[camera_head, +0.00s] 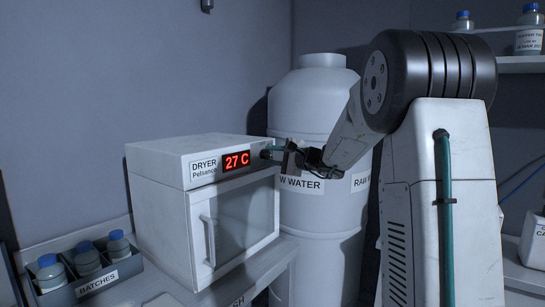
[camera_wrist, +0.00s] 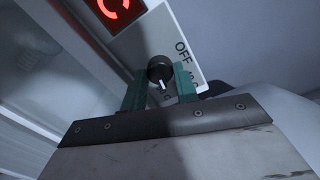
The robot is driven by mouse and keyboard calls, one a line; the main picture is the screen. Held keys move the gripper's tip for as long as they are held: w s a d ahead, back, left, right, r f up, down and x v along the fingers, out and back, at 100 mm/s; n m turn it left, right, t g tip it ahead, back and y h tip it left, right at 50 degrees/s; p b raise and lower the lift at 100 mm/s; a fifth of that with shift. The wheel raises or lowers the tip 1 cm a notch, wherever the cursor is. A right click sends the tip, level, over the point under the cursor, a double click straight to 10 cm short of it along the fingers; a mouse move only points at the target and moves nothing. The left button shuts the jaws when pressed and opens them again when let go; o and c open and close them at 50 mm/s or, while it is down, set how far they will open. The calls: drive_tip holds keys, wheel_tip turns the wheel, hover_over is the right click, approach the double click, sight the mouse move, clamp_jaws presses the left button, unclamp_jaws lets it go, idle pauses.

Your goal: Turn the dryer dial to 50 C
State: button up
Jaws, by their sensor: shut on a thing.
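The white dryer (camera_head: 160,215) stands on a bench at the left in the head view, its door closed. Its red display (camera_head: 237,160) reads 27 C. In the wrist view the black dial (camera_wrist: 160,70) sits on the white panel, with a white pointer mark toward the lower end. "OFF" is printed beside it, and other markings are partly hidden. My gripper (camera_head: 270,152) is at the panel's right end in the head view. In the wrist view its green fingers (camera_wrist: 159,88) are shut on the dial, one on each side. The dial is hidden in the head view.
A tall white water tank (camera_head: 315,100) stands right behind the dryer. A dark tray (camera_head: 90,285) marked "BATCHES" holds several blue-capped jars left of the dryer. A shelf (camera_head: 515,64) with bottles is at the upper right.

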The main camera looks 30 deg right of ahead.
drive_tip(key=shift+d, duration=0.1)
idle(0.3)
drive_tip(key=o, duration=1)
drive_tip(key=shift+s, duration=0.1)
drive_tip(key=v, duration=0.7)
drive_tip(key=shift+s+d, duration=0.2)
drive_tip(key=shift+s, duration=0.1)
